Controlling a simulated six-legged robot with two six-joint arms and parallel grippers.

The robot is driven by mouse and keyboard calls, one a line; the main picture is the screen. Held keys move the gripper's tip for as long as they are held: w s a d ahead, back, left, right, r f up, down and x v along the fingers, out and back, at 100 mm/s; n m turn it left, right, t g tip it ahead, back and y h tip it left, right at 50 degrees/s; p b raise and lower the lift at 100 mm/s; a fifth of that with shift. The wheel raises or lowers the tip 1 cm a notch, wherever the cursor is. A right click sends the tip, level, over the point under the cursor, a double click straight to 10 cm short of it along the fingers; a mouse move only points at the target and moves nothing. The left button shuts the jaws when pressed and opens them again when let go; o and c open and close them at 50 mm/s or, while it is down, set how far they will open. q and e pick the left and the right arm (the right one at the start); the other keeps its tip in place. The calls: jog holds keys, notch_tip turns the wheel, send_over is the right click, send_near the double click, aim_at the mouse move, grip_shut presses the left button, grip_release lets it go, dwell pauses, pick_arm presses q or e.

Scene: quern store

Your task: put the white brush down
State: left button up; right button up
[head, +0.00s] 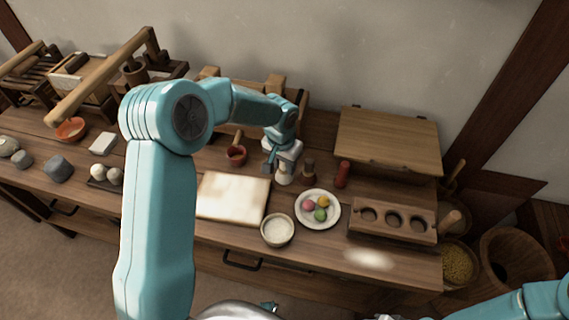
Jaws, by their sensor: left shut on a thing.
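My left gripper (279,166) is over the back middle of the wooden table (330,250), pointing down. It is shut on a small pale thing that looks like the white brush (284,178), just below the fingers. The fingers partly hide it, and I cannot tell whether its lower end touches the table. A dark brown brush-like piece (308,172) stands just to its right.
A pale board (233,198) lies left of the gripper, with a red mortar (236,155) behind it.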

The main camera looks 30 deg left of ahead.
aim_at(282, 171)
pick_arm(q)
jog(key=shift+f, duration=0.2)
jog(key=shift+r, duration=0.1)
jog(key=o, duration=0.9)
jog(key=shift+f, duration=0.25)
jog(key=shift+o, duration=0.2)
jog(key=shift+r, duration=0.1)
jog(key=shift+r, duration=0.25)
notch_tip(282, 171, up, 12)
jog(key=s, duration=0.1)
jog(key=shift+s+f+p, duration=0.15)
jog(key=shift+s+p, duration=0.05)
jog(key=shift+p, duration=0.15)
